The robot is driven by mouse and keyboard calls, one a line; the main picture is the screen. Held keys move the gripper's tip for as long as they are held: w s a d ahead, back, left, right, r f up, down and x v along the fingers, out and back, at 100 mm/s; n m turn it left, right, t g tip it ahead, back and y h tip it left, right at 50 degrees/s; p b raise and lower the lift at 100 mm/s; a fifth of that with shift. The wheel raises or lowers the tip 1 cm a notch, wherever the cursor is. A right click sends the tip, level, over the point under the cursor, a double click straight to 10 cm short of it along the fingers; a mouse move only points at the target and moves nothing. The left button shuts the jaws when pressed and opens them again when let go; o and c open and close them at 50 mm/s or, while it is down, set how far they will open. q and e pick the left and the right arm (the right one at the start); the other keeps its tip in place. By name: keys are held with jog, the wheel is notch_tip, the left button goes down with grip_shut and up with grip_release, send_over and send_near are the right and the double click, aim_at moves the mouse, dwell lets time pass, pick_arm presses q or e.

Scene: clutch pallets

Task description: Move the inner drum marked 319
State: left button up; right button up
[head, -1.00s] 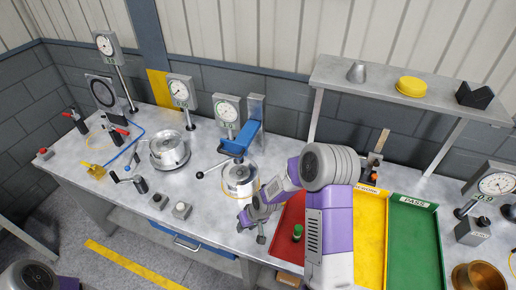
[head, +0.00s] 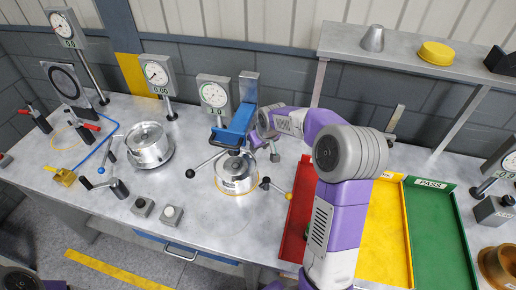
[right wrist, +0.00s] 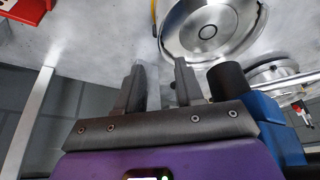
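One metal drum (head: 236,180) sits under a blue clamp arm (head: 236,128), below a dial gauge. A second metal drum (head: 148,148) stands to its left. Their markings are too small to read, so I cannot tell which is 319. My right gripper (head: 273,150) is behind and to the right of the clamped drum, apart from it. In the right wrist view its two fingers (right wrist: 159,85) are spread with nothing between them. A round metal drum (right wrist: 208,28) shows beyond the fingers at upper right there. My left gripper is out of view.
Red (head: 296,220), yellow (head: 388,250) and green (head: 437,235) trays lie at right, partly behind my right arm. A lever with a black knob (head: 190,174) juts left from the clamped drum's fixture. Dial gauges line the back. The bench front is mostly clear.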

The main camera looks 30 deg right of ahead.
aim_at(254, 156)
jog(key=shift+s+r, duration=0.1)
jog(key=shift+x, duration=3.85)
jog(key=shift+c, duration=0.5)
grip_shut()
